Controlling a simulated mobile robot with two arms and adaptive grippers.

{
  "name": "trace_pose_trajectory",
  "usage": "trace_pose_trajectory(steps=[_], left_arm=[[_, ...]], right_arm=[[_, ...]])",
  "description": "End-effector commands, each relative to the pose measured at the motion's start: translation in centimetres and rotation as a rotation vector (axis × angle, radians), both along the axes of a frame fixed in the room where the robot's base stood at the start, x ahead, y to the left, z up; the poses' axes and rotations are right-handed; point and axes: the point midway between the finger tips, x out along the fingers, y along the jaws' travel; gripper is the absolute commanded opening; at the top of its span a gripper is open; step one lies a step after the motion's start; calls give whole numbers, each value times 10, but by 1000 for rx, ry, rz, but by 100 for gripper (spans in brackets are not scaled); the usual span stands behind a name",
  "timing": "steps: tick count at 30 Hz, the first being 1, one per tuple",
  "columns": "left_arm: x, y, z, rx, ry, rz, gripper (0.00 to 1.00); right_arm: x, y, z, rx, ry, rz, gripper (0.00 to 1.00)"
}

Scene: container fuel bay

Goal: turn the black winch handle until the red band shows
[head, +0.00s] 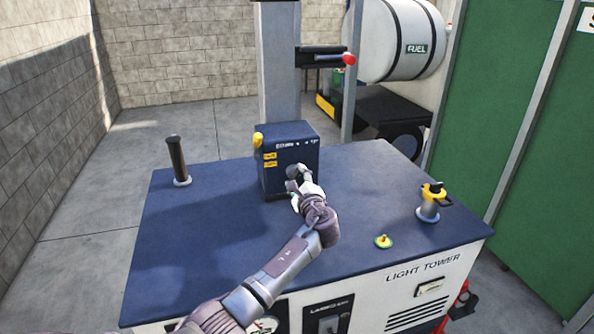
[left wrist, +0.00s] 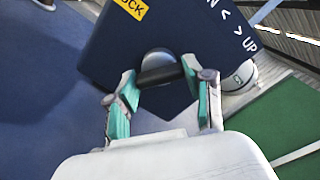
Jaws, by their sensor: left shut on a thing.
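The dark blue winch box (head: 284,150) stands on the deck of the light tower, with yellow labels on its front. My left gripper (head: 298,184) is at the box's front right. In the left wrist view, my left gripper (left wrist: 162,80) has its teal-padded fingers shut on the black winch handle (left wrist: 157,75), one finger at each side. A round silver hub (left wrist: 157,57) shows behind the handle on the box face (left wrist: 190,30). In the head view the hand largely covers the handle. I see no red band on the mast (head: 278,70). My right gripper is not in view.
A black upright cylinder (head: 178,160) stands on the deck's left. A yellow-topped fitting (head: 430,203) and a small yellow knob (head: 383,241) are on the right. A red-knobbed lever (head: 348,59) and white fuel tank (head: 394,42) are behind. The deck's left front is clear.

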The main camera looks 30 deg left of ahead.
Motion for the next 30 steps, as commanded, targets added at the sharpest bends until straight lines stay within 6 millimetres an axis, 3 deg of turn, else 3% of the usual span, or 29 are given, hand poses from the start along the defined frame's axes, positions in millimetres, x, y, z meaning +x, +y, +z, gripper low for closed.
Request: trace_pose_trajectory(steps=[3, 12, 30], left_arm=[[0, 0, 2, 63, 79, 0, 17], [-1, -1, -1, 174, 210, -1, 17], [-1, -1, -4, 222, 268, -1, 17]], right_arm=[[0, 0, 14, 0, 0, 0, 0], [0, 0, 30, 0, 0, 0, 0], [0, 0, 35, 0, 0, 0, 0]])
